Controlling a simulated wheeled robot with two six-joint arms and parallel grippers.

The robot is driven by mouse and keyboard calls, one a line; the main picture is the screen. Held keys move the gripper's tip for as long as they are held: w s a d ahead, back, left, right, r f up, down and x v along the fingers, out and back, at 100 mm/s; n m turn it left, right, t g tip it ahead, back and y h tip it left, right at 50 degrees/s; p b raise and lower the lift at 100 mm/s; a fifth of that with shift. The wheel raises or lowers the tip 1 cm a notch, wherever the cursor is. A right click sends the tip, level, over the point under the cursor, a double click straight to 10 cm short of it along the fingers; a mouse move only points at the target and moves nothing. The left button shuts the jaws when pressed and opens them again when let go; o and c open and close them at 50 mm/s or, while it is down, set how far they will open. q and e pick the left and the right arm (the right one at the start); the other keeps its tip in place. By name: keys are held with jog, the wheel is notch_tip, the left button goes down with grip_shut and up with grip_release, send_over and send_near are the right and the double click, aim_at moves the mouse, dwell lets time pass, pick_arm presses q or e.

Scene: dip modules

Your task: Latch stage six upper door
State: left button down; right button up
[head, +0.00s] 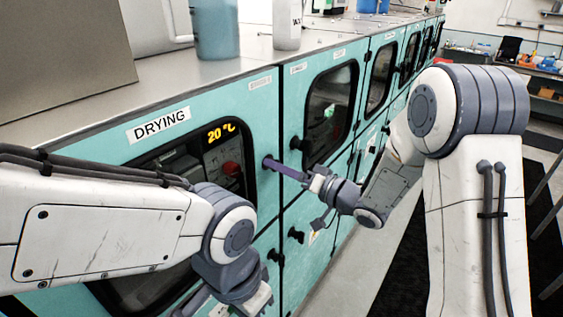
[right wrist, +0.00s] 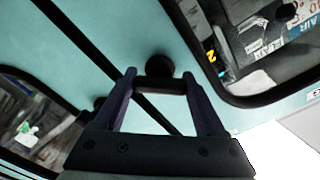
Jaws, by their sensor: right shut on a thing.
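The teal upper door (head: 215,126) labelled DRYING has a dark window and a "20 °C" display. It looks flush with the cabinet front, though a dark seam runs down its right side. My right gripper (head: 272,164) is at the door's right edge. In the right wrist view, its purple fingers (right wrist: 160,88) are shut on a black latch handle (right wrist: 158,66). The handle's bar lies between the fingers, in front of its round base. In the head view the fingers mostly hide this handle. My left gripper (head: 236,303) is low at the bottom edge, its fingertips not clearly visible.
Neighbouring teal doors with windows (head: 331,105) and black knobs (head: 300,144) continue to the right. More knobs (head: 295,235) sit below. Bottles (head: 287,24) and a blue container (head: 216,30) stand on top. Open floor (head: 345,262) lies right of the cabinet.

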jog(key=m+p, duration=0.2)
jog(key=m, duration=0.2)
jog(key=shift+r+m+p, duration=0.15)
jog(key=shift+m+p, duration=0.15)
jog(key=shift+p, duration=0.1)
jog(key=m+p, duration=0.2)
jog(key=m, duration=0.2)
jog(key=shift+m+p, duration=0.4)
jog(key=o, duration=1.3)
jog(key=shift+f, duration=0.2)
jog(key=shift+b+v, duration=2.3)
jog(key=shift+v, duration=2.95)
